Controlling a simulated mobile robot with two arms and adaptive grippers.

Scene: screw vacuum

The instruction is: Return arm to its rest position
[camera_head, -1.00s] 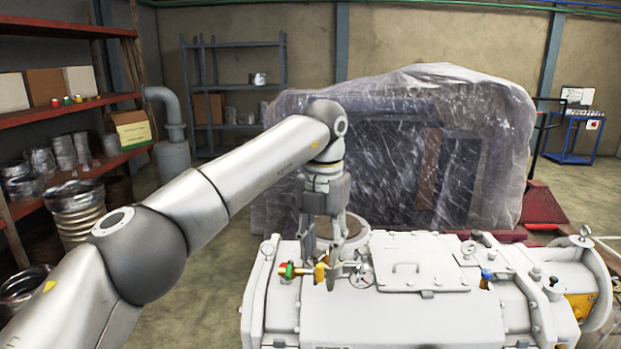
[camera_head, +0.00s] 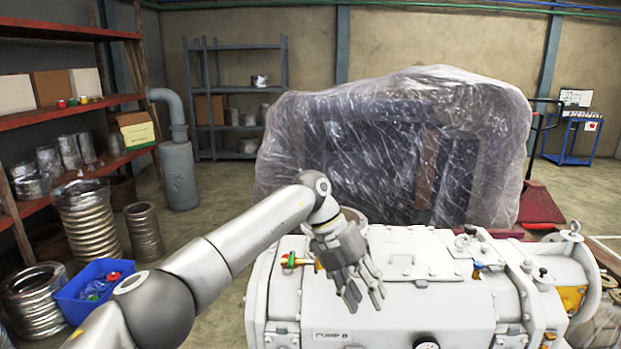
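My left arm (camera_head: 235,240) comes in from the lower left and reaches over the white pump (camera_head: 425,305). My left gripper (camera_head: 362,292) hangs above the front of the pump's top, tilted with its fingers pointing down and to the right. Its fingers are spread and nothing shows between them. The valve with a red and green handle (camera_head: 292,261) is on the pump's top, left of the gripper and apart from it. My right gripper does not show.
A blue bin (camera_head: 95,290) with red and blue items stands on the floor at left, near metal coils (camera_head: 88,222). Red shelves (camera_head: 70,110) line the left side. A plastic-wrapped load (camera_head: 395,145) stands behind the pump.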

